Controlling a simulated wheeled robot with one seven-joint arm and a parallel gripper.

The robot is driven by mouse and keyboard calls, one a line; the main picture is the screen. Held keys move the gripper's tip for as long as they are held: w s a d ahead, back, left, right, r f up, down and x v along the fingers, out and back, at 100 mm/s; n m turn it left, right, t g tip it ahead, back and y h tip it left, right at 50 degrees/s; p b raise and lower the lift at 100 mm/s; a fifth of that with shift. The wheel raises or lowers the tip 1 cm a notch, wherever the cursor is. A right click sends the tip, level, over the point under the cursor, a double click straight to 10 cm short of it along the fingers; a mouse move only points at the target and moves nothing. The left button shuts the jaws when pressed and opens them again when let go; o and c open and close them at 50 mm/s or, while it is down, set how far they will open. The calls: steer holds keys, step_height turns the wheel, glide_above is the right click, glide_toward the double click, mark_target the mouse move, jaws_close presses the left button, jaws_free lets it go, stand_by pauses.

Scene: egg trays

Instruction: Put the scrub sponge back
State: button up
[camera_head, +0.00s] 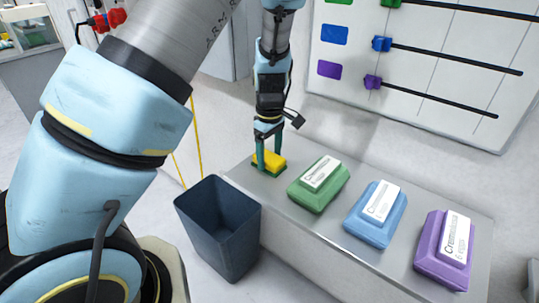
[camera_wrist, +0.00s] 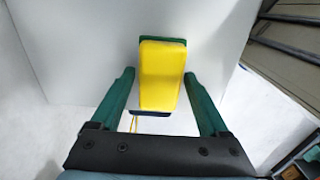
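The scrub sponge is a yellow block with a green layer (camera_head: 269,159). In the head view it sits at the far left end of the grey bench. It also shows in the wrist view (camera_wrist: 162,72), upper middle, with its green layer beyond the yellow. My gripper (camera_head: 268,157) is at the sponge, its two green fingers pointing down on either side of it. In the wrist view the gripper (camera_wrist: 159,75) is spread, with a thin gap at the left finger. I cannot tell whether the right finger touches the sponge.
On the bench (camera_head: 330,233) a green carton (camera_head: 308,197), a blue carton (camera_head: 363,227) and a purple carton (camera_head: 432,268) stand in a row. A dark blue bin (camera_head: 222,245) stands in front. A white board with sliders (camera_head: 440,80) hangs behind.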

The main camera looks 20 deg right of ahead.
mark_target(270, 156)
steer(key=shift+o, duration=0.9)
steer(key=shift+r, duration=0.15)
step_height(270, 156, up, 12)
steer(key=b, duration=0.2)
steer(key=s+a+f+m, duration=0.1)
steer(key=s+a+m, duration=0.1)
steer(key=a, duration=1.3)
steer(key=s+a+m+t, duration=0.1)
steer(key=a+m, duration=0.4)
steer(key=a, duration=1)
steer(key=shift+s+f+t, duration=0.3)
steer(key=shift+s+f, duration=0.05)
steer(key=shift+s, duration=0.1)
steer(key=shift+a, duration=0.1)
